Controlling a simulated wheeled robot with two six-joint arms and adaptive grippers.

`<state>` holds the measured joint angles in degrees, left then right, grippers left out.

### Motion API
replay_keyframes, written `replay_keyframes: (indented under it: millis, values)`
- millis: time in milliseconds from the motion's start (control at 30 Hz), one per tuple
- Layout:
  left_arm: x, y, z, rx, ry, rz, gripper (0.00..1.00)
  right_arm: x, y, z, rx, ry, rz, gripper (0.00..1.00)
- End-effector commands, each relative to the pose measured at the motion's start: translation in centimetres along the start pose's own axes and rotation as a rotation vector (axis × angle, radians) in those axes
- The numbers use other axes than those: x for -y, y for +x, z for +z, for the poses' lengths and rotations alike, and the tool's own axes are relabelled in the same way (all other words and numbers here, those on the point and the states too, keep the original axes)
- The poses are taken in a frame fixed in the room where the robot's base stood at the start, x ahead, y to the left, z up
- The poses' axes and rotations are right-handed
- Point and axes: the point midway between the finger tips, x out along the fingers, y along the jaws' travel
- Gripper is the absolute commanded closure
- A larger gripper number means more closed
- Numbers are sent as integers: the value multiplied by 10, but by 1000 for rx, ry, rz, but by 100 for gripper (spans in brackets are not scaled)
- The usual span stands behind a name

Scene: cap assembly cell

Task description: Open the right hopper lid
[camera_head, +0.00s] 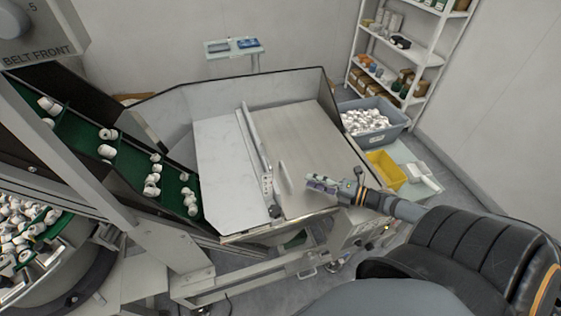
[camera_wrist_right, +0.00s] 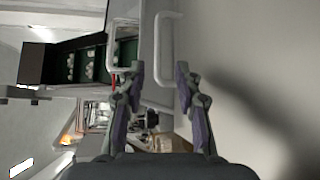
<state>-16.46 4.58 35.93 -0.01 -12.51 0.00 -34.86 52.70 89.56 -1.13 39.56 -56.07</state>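The right hopper lid (camera_head: 308,140) is a flat brushed-metal panel on the right half of the hopper, lying closed. Its pale loop handle (camera_head: 286,178) stands up near the lid's left front part. My right gripper (camera_head: 322,185) is just right of the handle, low over the lid's front. In the right wrist view its two fingers (camera_wrist_right: 159,78) are apart with nothing gripped. The handle (camera_wrist_right: 168,50) shows ahead and between the fingers; I cannot tell whether they touch it. The lid surface (camera_wrist_right: 235,50) fills the right side there. My left gripper is not in view.
The hopper's left panel (camera_head: 222,160) is pale, with a metal bar (camera_head: 254,150) between the halves. A green belt (camera_head: 125,150) with white caps rises at left. A grey bin of white parts (camera_head: 397,112) and a yellow tray (camera_head: 386,170) stand at right.

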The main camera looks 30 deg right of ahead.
Motion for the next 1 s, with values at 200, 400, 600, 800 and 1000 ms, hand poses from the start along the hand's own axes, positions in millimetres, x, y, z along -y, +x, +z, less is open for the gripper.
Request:
replay_keyframes:
  millis: [200, 400, 600, 800, 1000]
  values:
    - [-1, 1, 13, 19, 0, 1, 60, 1, 2, 0, 0, 1, 0, 66]
    - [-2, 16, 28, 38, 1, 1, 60, 3, 33, 0, 2, -1, 7, 66]
    - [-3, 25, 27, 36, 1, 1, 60, 0, 73, 0, 2, 0, 7, 66]
    - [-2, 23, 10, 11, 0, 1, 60, -2, 97, 1, 3, 1, 4, 66]
    - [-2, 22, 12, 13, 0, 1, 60, 0, 105, 0, 1, 2, 1, 66]
